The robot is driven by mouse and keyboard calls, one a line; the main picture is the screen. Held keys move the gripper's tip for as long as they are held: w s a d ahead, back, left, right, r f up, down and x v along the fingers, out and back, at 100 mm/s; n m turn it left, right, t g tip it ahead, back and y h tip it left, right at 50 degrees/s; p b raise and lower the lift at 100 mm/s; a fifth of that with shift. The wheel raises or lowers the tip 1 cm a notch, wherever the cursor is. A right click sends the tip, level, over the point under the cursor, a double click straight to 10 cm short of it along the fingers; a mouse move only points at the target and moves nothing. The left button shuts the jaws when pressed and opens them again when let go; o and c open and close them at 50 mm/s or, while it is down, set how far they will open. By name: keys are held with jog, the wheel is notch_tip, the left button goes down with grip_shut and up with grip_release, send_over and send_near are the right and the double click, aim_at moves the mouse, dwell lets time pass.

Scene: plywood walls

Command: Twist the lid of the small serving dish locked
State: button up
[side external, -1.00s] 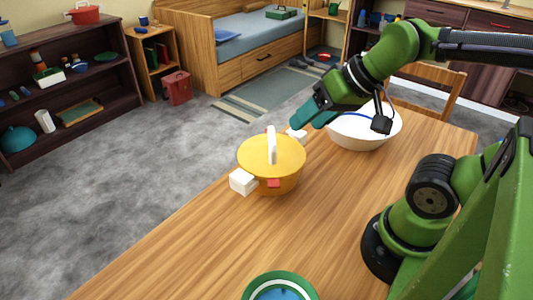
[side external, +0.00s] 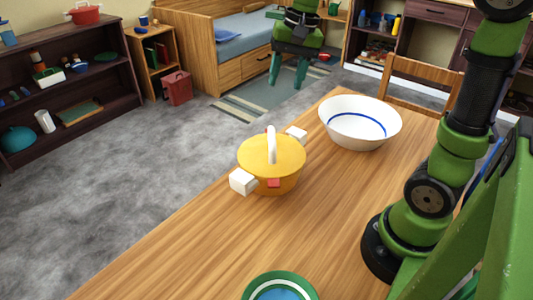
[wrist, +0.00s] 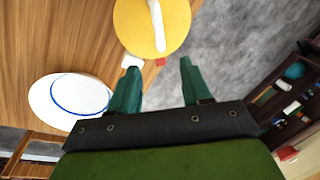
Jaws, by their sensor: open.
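The small serving dish (side external: 283,186) is a yellow pot with white side handles, standing on the wooden table near its far left edge. Its yellow lid (side external: 255,157) sits on top with a white bar grip and small red tabs at the rim. In the wrist view the lid (wrist: 135,25) is at the top, beyond my fingertips. My gripper (side external: 288,82) is raised well above and behind the dish, with teal fingers pointing down, apart and empty. The wrist view shows the two fingers (wrist: 160,72) spread with nothing between them.
A white bowl with a blue ring (side external: 360,125) stands on the table right of the dish. A green-rimmed dish (side external: 280,289) is at the near edge. A wooden chair (side external: 425,85) stands behind the table. The middle of the table is clear.

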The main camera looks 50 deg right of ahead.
aim_at(273, 134)
jog(key=x, duration=1.6)
jog(key=shift+s+a+f, duration=0.25)
jog(key=shift+s+f, duration=0.1)
jog(key=shift+c, duration=0.3)
grip_shut()
jog(key=shift+m, duration=1.6)
jog(key=shift+h, duration=0.3)
jog(key=shift+m, duration=1.4)
